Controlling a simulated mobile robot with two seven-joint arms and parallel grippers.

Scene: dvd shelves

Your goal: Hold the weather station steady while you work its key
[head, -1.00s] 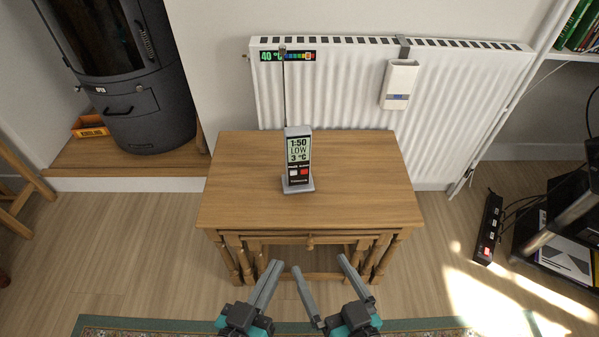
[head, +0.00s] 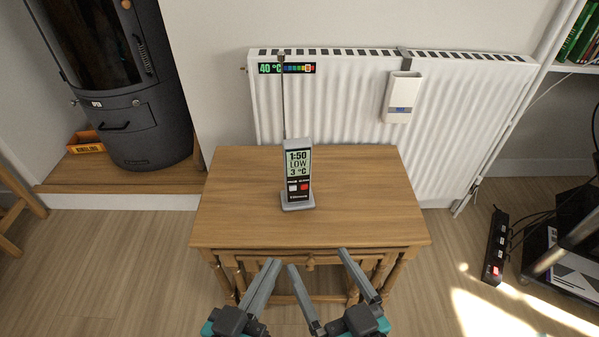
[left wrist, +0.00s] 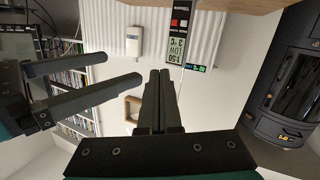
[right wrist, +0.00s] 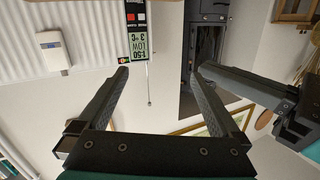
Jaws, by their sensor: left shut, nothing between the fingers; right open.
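The weather station (head: 298,175) stands upright on the wooden table, with a grey base, a tall antenna and a display reading 1:50, LOW, 3 °C. A white key and a red key (head: 304,186) sit below the display. The station shows upside down in the left wrist view (left wrist: 177,45) and the right wrist view (right wrist: 137,40). My left gripper (head: 276,262) is shut and empty, in front of the table's near edge. My right gripper (head: 317,258) is open and empty beside it. Neither touches the station.
The wooden table (head: 370,215) is otherwise clear on top. Behind it is a white radiator (head: 345,110) with a colour temperature strip (head: 287,68) and a hanging white box (head: 402,97). A dark stove (head: 120,90) stands at left. A power strip (head: 496,245) lies on the floor at right.

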